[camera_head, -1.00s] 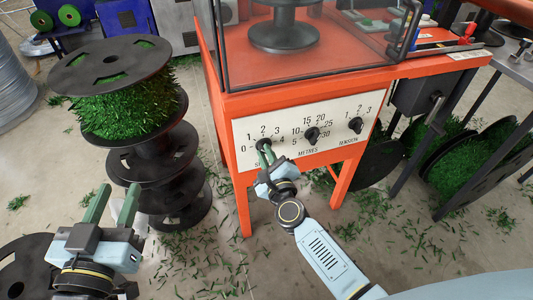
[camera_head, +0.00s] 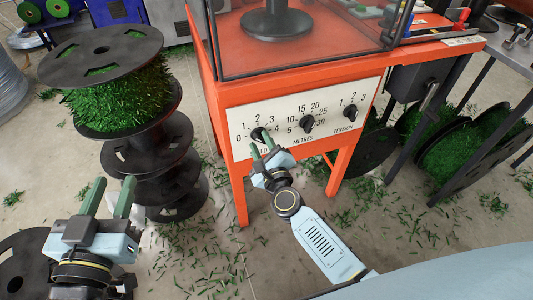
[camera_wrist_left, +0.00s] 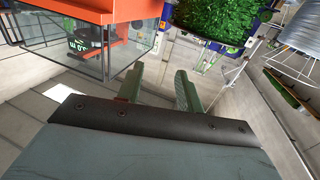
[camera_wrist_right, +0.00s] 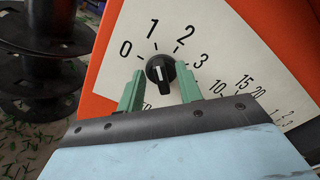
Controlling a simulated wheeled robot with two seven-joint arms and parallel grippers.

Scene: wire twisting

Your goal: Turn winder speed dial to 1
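The winder's white dial panel (camera_head: 290,130) is on the front of an orange frame. My right gripper (camera_head: 261,145) is open, with green fingertips just below the dial. In the right wrist view the dial (camera_wrist_right: 160,70) appears between the two separated fingers; contact cannot be told. Its white mark looks near vertical, but which number it points to is unclear. My left gripper (camera_head: 108,195) is open and empty, away from the panel.
The metres dial (camera_head: 307,123) and tension dial (camera_head: 350,112) are to the right on the panel. Stacked black spools with green wire (camera_head: 118,98) stand left, near my left gripper. More spools (camera_head: 465,150) are at right. Green clippings litter the floor.

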